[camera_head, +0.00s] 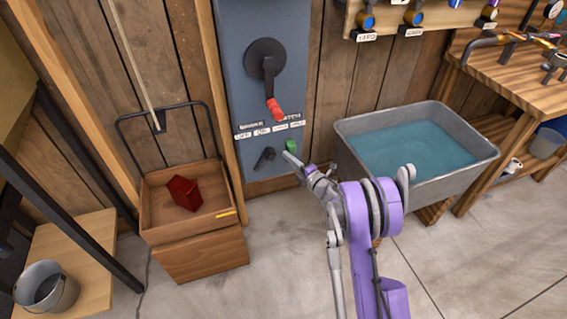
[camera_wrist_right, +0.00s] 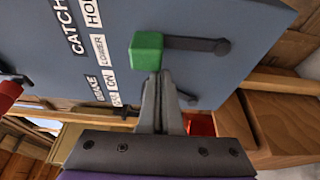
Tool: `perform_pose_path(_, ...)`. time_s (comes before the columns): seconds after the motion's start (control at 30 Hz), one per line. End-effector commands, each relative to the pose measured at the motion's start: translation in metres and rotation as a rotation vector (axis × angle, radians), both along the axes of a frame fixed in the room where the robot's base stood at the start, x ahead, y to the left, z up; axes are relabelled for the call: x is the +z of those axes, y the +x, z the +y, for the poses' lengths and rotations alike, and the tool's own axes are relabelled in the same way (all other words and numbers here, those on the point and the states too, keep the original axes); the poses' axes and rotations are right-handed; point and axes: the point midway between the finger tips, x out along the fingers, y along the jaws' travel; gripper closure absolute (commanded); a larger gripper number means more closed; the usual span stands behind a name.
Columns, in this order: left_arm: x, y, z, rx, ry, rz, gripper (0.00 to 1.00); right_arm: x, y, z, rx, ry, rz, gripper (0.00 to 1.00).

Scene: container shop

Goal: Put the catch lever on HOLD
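The catch lever is a short dark arm with a green knob (camera_head: 290,146) low on the blue-grey panel (camera_head: 233,60). In the right wrist view the green knob (camera_wrist_right: 147,53) is near the middle, and its dark arm (camera_wrist_right: 195,44) runs right to a round pivot. My right gripper (camera_head: 289,156) is at the panel by the knob. Its fingers (camera_wrist_right: 160,76) are together, with tips right against or just short of the knob; I cannot tell if they touch. Labels with CATCH and part of HOLD show beside the knob (camera_wrist_right: 85,20). My left gripper is not in view.
A large crank with a red handle (camera_head: 274,108) hangs above the labels. A second dark lever (camera_head: 265,158) sits left of the green knob. A wooden cart with a red block (camera_head: 184,193) stands left, a water-filled grey basin (camera_head: 480,158) right. Open floor lies in front.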

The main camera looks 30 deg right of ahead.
Motion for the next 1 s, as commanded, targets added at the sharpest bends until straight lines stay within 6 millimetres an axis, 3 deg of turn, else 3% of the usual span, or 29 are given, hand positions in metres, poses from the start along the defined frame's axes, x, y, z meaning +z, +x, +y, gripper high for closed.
perform_pose_path(0.5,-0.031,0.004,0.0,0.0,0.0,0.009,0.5,0.001,-0.008,-0.033,0.001,0.417,-0.101,1.0)
perform_pose_path(1.0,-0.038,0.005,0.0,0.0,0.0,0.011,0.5,0.0,-0.011,-0.045,0.001,0.567,-0.136,1.0)
